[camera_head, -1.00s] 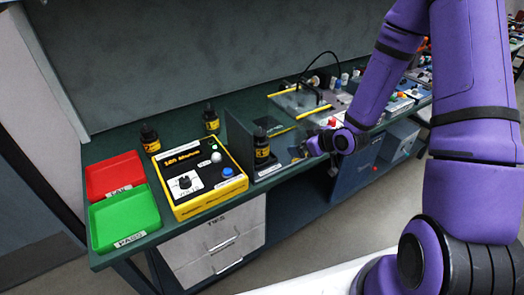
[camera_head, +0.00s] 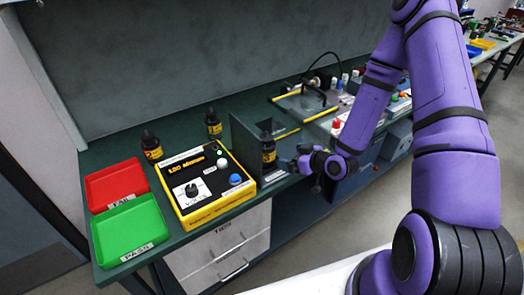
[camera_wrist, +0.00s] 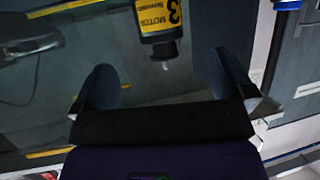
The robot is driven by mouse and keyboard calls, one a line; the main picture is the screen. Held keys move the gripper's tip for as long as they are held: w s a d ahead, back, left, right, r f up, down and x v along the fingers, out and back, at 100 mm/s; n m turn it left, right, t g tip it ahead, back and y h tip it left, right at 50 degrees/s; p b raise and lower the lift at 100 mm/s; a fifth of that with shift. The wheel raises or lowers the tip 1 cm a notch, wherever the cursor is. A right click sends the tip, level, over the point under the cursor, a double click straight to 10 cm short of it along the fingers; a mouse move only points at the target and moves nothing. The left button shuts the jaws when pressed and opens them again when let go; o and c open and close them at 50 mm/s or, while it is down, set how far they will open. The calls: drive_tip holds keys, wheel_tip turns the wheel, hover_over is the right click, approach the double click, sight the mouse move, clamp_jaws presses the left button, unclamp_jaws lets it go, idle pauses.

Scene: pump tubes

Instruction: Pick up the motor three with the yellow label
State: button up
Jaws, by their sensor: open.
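The motor three (camera_head: 268,150) is a dark upright bottle-like cylinder with a yellow label, standing by a dark upright panel right of the yellow box. My gripper (camera_wrist: 165,78) is open and empty, with one finger on each side of the motor's line. The motor is beyond the fingertips, not between them. In the head view my gripper (camera_head: 290,164) is just right of the motor.
Two similar dark motors (camera_head: 151,147) (camera_head: 213,124) stand behind the yellow box (camera_head: 205,186). A red tray (camera_head: 115,184) and green tray (camera_head: 130,231) lie at the left. The dark panel (camera_head: 243,142) stands close to the motor. Equipment fills the bench at the right.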

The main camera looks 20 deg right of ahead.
sight(273, 153)
drive_tip(key=x, duration=0.7)
drive_tip(key=shift+w, duration=0.1)
drive_tip(key=shift+x, duration=2.55)
drive_tip(key=shift+d, duration=0.1)
drive_tip(key=c, duration=1.6)
clamp_jaws()
drive_tip(key=shift+w+r, duration=0.15)
